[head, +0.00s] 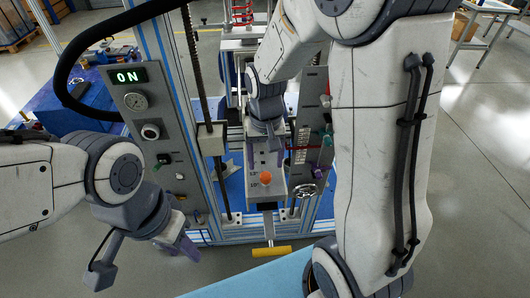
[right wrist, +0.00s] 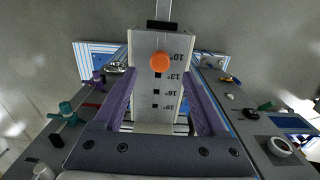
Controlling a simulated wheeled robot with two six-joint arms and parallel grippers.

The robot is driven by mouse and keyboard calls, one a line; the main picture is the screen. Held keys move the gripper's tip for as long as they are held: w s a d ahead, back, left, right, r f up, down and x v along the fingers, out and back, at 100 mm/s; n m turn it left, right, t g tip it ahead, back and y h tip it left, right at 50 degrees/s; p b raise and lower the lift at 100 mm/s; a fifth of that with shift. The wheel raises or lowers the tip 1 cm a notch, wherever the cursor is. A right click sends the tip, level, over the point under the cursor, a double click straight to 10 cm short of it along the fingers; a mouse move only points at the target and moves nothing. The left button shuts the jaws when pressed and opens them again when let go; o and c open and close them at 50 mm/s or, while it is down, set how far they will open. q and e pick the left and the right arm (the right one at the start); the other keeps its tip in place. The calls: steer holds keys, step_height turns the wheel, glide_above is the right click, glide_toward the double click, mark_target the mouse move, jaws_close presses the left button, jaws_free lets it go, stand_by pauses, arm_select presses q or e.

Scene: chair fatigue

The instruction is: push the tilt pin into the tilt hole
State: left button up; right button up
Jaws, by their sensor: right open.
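The tilt pin shows as an orange round knob (head: 265,177) on the front of a grey tilt plate (head: 276,190); it is also in the right wrist view (right wrist: 160,62). The plate (right wrist: 143,45) carries a column of dark holes marked 10°, 13°, 16° and 19°. The knob sits at the 10° end, covering whatever is behind it; how deep the pin sits is hidden. My right gripper (head: 265,160) is open, its purple fingers on either side of the plate and apart from the knob, also in the right wrist view (right wrist: 160,75). My left gripper (head: 146,265) is open and empty at the lower left.
A control panel (head: 150,120) with an "ON" display, gauge and knobs stands left of the plate. A right panel (head: 312,130) has a green knob and a handwheel (head: 306,191). Blue-white frame posts flank the plate.

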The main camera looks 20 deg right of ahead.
steer(key=shift+r, duration=1.95)
steer(key=shift+a, duration=0.1)
steer(key=s+a+n+b, duration=0.1)
steer(key=s+a+n, duration=0.4)
steer(key=s, duration=0.4)
steer(key=s+a+n+y+b, duration=0.1)
steer(key=s+a+n, duration=0.4)
steer(key=s+a, duration=0.2)
steer(key=shift+s+a+f+n+b, duration=0.25)
steer(key=shift+s+n+b, duration=0.1)
steer(key=shift+s, duration=0.75)
